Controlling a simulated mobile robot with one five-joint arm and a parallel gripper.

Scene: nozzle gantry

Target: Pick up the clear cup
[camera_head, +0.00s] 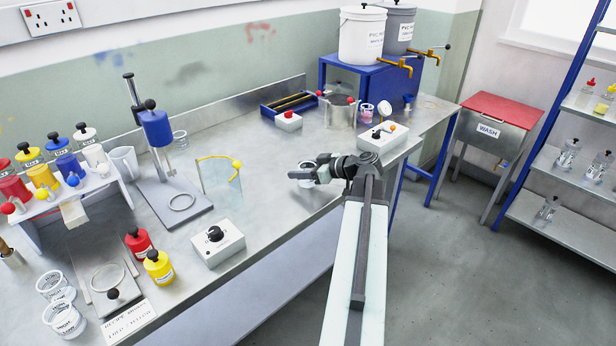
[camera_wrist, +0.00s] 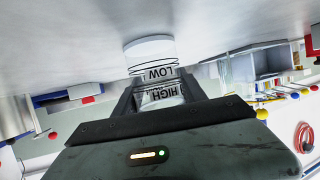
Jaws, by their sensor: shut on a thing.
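The clear cup (camera_wrist: 152,65) is between the fingers of my gripper (camera_wrist: 160,98) in the wrist view, with black LOW and HIGH markings on its wall. My gripper is shut on it. In the head view my gripper (camera_head: 303,176) is over the front part of the steel bench (camera_head: 265,180), and the cup (camera_head: 307,165) is mostly hidden behind the fingers. I cannot tell whether the cup touches the bench.
A clear panel with a yellow top (camera_head: 222,182) and a grey box with a black knob (camera_head: 217,242) stand left of my gripper. A white box with a red button (camera_head: 288,121) is behind. More clear cups (camera_head: 62,316) stand at the lower left. The bench near my gripper is bare.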

